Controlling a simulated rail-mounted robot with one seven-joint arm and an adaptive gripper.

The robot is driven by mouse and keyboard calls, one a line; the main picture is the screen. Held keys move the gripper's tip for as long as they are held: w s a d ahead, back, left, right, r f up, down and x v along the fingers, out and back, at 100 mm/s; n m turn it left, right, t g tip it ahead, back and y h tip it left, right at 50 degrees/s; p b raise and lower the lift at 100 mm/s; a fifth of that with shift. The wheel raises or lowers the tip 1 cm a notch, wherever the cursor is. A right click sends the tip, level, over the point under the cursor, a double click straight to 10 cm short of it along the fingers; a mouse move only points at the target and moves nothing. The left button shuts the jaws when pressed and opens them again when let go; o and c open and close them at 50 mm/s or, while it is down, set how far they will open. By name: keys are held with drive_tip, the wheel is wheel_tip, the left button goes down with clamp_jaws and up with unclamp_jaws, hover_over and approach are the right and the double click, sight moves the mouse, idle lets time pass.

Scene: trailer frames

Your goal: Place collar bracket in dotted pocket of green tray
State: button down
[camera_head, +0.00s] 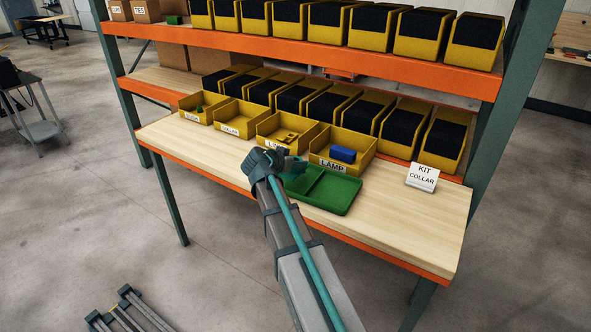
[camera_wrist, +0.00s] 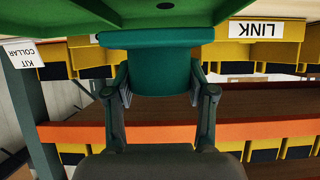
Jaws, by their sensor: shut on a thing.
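My gripper (camera_head: 278,162) is at the left end of the green tray (camera_head: 328,190) in the head view, low over the shelf. In the wrist view my gripper (camera_wrist: 158,88) is shut on a teal-green rounded part (camera_wrist: 160,62), which I take for the collar bracket. In the head view only a small part of it shows past the fingers. The tray has a divider and pockets; my gripper and arm hide its left part. The tray (camera_wrist: 75,14) also crosses the top of the wrist view, with a dark round mark near it. I cannot tell whether part and tray touch.
A "KIT COLLAR" card (camera_head: 421,176) stands at the right. Bare wood lies around the tray.

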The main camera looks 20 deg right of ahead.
sight(295, 171)
drive_tip(key=shift+w+d+f, duration=0.45)
drive_tip(key=shift+w+f, duration=0.2)
drive_tip(key=shift+f, duration=0.15)
wheel_tip(295, 171, down, 3)
drive_tip(key=shift+r+p, duration=0.2)
drive_tip(key=shift+p, duration=0.5)
drive_tip(key=shift+f, duration=0.25)
drive_tip(key=shift+f+b, duration=0.2)
drive_tip(key=shift+b, duration=0.1)
drive_tip(key=shift+c, duration=1.9)
unclamp_jaws()
drive_tip(key=shift+r, duration=0.15)
drive_tip(key=shift+s+a+r+p, duration=0.1)
drive_tip(key=shift+s+p, duration=0.05)
drive_tip(key=shift+p, duration=0.15)
drive_tip(key=b+v, duration=0.2)
drive_tip(key=v, duration=0.9)
drive_tip(key=shift+s+a, duration=0.25)
drive_tip(key=shift+r, duration=0.15)
